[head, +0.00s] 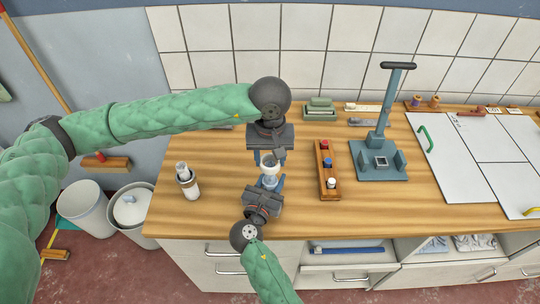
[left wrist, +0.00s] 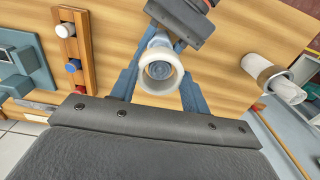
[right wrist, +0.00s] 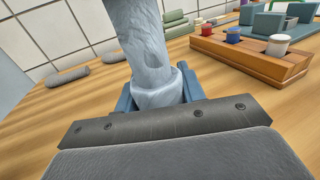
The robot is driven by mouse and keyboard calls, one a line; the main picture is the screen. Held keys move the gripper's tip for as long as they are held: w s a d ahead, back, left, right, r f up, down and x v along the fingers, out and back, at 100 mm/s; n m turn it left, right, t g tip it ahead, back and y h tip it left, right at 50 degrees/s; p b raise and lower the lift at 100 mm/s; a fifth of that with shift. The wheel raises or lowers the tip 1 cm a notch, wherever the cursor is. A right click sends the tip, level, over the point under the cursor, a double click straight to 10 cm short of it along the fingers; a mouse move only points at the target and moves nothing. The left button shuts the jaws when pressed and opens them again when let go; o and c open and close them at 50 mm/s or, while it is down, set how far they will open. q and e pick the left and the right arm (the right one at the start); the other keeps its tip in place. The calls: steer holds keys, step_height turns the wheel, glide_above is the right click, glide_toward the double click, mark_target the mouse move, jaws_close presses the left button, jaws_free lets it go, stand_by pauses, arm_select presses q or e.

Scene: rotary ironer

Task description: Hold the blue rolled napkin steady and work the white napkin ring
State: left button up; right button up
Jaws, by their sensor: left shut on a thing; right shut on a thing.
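The white napkin ring (head: 270,165) is between the fingers of my left gripper (head: 269,155), which is shut on it. In the left wrist view the ring (left wrist: 161,84) faces the camera, with the blue rolled napkin (left wrist: 159,68) showing in its opening. My right gripper (head: 268,184) is shut on the pale blue napkin at the near side. In the right wrist view the napkin (right wrist: 146,45) rises from between the blue fingers, with a wider part at its base. How far the ring sits along the roll is hard to tell.
A wooden rack (head: 327,172) with red, blue and white pieces stands close on the right, with a blue-grey press (head: 380,155) beyond it. Wooden counter is clear between.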

arm_select(q)
steer(key=shift+f, duration=1.4)
stand_by(0.4)
steer(key=o, duration=1.6)
steer(key=shift+r, duration=5.6)
